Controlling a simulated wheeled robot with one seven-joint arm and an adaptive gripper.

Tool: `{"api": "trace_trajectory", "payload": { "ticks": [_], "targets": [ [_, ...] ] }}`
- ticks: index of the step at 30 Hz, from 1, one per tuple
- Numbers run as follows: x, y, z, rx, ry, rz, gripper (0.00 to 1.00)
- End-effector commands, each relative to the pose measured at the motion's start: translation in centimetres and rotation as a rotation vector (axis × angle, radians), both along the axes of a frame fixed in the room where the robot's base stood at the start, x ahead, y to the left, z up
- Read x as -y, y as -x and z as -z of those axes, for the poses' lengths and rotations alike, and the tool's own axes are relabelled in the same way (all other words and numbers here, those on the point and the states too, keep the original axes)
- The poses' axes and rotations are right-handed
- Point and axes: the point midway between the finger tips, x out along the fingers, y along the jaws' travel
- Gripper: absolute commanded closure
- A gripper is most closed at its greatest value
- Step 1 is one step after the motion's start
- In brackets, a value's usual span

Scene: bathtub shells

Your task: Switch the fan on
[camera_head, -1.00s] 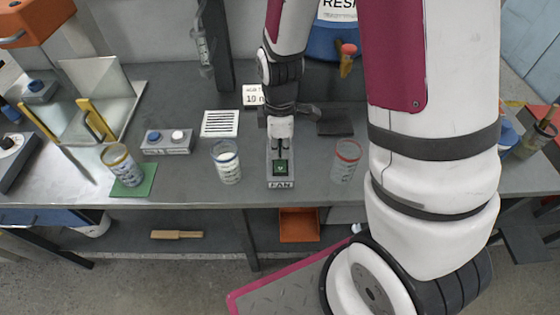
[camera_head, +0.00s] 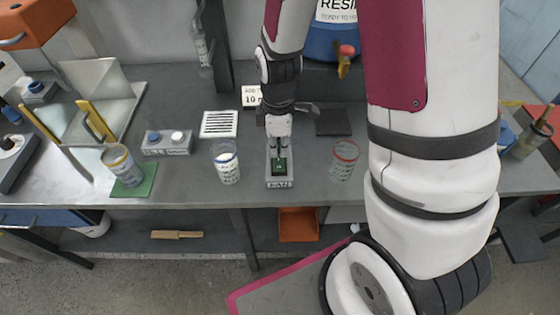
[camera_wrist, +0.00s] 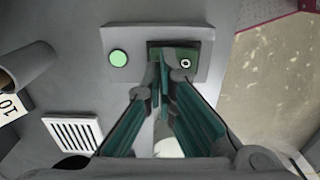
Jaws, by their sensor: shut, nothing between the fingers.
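The grey fan switch box (camera_head: 279,184), labelled FAN, stands near the front edge of the bench. Its dark green rocker (camera_head: 280,168) faces up. In the wrist view the box (camera_wrist: 136,73) shows a bright green round light (camera_wrist: 118,58) at one end and the rocker (camera_wrist: 200,52) at the other, with a white ring mark on the rocker's near end. My gripper (camera_head: 279,155) is shut and empty, pointing down over the box. In the wrist view its fingertips (camera_wrist: 160,62) overlap the rocker's end towards the light. They look to be at the rocker, but contact cannot be told.
A glass jar (camera_head: 226,163) stands left of the box and a red-rimmed jar (camera_head: 343,161) right of it. A two-button box (camera_head: 167,142), a white vent grille (camera_head: 219,124) and a dark pad (camera_head: 333,122) lie around. Another jar (camera_head: 119,163) stands on a green mat (camera_head: 137,185).

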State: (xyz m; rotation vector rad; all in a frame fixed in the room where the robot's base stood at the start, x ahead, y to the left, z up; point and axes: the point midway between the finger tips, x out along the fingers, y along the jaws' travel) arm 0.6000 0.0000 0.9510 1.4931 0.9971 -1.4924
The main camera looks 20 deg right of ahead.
Motion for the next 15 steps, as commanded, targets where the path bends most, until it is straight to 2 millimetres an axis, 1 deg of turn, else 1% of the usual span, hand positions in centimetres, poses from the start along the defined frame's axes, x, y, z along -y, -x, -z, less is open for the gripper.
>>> {"api": "trace_trajectory", "payload": {
  "ticks": [1,15],
  "targets": [
    [0.0,0.1,-0.6,0.001,-0.001,0.0,1.0],
    [0.0,0.1,-3.9,0.001,0.0,0.0,1.0]
  ]
}}
